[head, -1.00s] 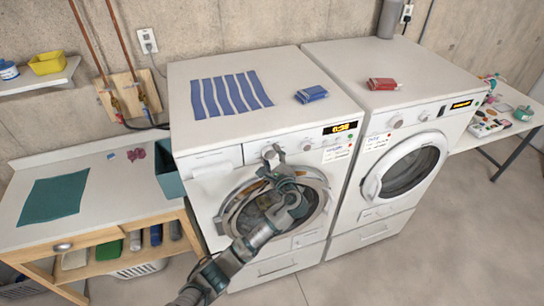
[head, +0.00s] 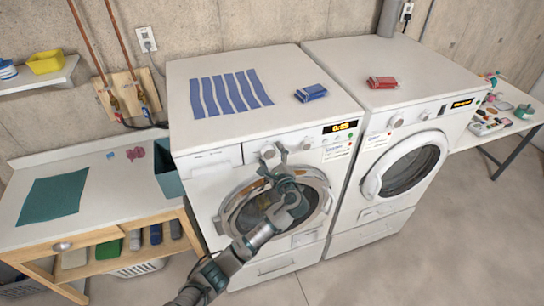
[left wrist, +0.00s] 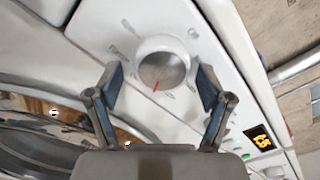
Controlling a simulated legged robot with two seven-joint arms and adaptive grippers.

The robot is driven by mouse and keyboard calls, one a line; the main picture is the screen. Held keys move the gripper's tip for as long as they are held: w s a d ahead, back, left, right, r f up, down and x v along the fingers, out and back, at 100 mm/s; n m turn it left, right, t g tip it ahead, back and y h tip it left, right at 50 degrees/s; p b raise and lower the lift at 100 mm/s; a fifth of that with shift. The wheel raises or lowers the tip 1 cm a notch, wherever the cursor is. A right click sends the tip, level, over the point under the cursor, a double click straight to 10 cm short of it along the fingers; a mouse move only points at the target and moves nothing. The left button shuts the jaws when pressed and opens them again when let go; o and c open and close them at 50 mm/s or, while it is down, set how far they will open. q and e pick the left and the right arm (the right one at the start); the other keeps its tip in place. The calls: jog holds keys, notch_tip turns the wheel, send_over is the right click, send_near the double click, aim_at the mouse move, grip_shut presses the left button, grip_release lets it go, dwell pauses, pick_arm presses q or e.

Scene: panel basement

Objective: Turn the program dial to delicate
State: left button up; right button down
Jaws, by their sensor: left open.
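The program dial (left wrist: 163,68) is a round white-and-grey knob with a red pointer line on the left washer's panel. It also shows in the head view (head: 268,152), partly behind my gripper. In the left wrist view the red line points toward the bottom, slightly left. Small marks surround the dial, too small to read. My left gripper (left wrist: 160,80) is open, one finger on each side of the dial, with gaps visible between fingers and knob. In the head view my left gripper (head: 274,158) is in front of the washer (head: 205,185) panel. My right gripper is not in view.
The washer's display (head: 340,127) and buttons sit right of the dial, its round door below. A second machine (head: 420,130) stands to the right. A teal bin (head: 168,172) stands at left.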

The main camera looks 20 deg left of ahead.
pick_arm(q)
jog(key=v, duration=1.2)
jog(key=shift+w+f, duration=0.1)
jog(key=shift+w, duration=0.05)
